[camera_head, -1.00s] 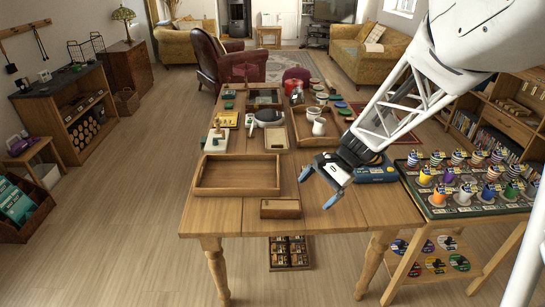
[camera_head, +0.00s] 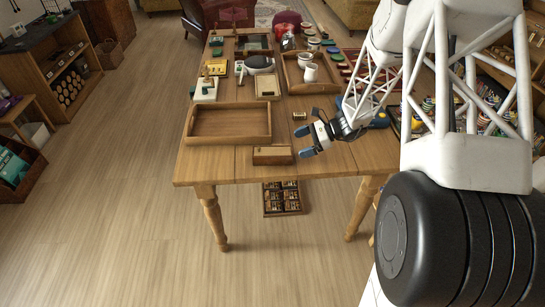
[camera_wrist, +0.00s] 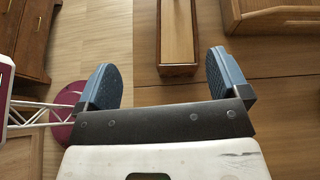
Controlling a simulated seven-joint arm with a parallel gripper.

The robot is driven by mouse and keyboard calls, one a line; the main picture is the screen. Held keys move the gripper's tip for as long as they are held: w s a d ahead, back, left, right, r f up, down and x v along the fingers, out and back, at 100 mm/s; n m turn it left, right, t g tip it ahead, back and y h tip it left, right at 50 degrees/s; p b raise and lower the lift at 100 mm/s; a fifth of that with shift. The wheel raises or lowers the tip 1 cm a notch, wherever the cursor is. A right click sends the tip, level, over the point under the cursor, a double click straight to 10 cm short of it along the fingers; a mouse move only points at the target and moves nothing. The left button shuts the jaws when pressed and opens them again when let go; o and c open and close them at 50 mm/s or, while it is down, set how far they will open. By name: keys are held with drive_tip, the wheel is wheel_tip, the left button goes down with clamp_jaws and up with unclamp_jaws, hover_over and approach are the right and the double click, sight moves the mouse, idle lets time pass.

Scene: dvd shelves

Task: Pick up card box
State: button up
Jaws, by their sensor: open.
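The card box is likely the small oblong wooden box (camera_head: 272,155) at the table's front edge; no cards are visible. In the wrist view the box (camera_wrist: 178,45) has a pale tan top and darker wooden sides. My gripper (camera_head: 305,141) is open and empty, just right of the box, with its blue fingertips pointing left towards it. In the wrist view, my gripper (camera_wrist: 163,72) has its fingers spread wide. The box's near end lies ahead between their lines, apart from both. Nothing touches the box.
An empty wooden tray (camera_head: 190,139) lies just behind the box; its rim also shows in the wrist view (camera_wrist: 275,14). A small can-like item (camera_head: 299,116) stands behind my gripper. Another tray with white mugs (camera_head: 311,72) is farther back. Floor is open in front of the table.

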sight(288, 151)
drive_tip(key=shift+m+t+y, duration=0.4)
drive_tip(key=shift+m+t, duration=0.1)
drive_tip(key=shift+m, duration=0.3)
drive_tip(key=f, duration=0.1)
drive_tip(key=w+f, duration=0.2)
drive_tip(key=shift+d+f, duration=0.3)
drive_tip(key=shift+d, duration=0.1)
drive_tip(key=shift+x, duration=1.3)
drive_tip(key=shift+s+a, duration=0.1)
drive_tip(key=shift+x, duration=2.5)
drive_tip(key=shift+f, duration=0.1)
drive_tip(key=c, duration=1.2)
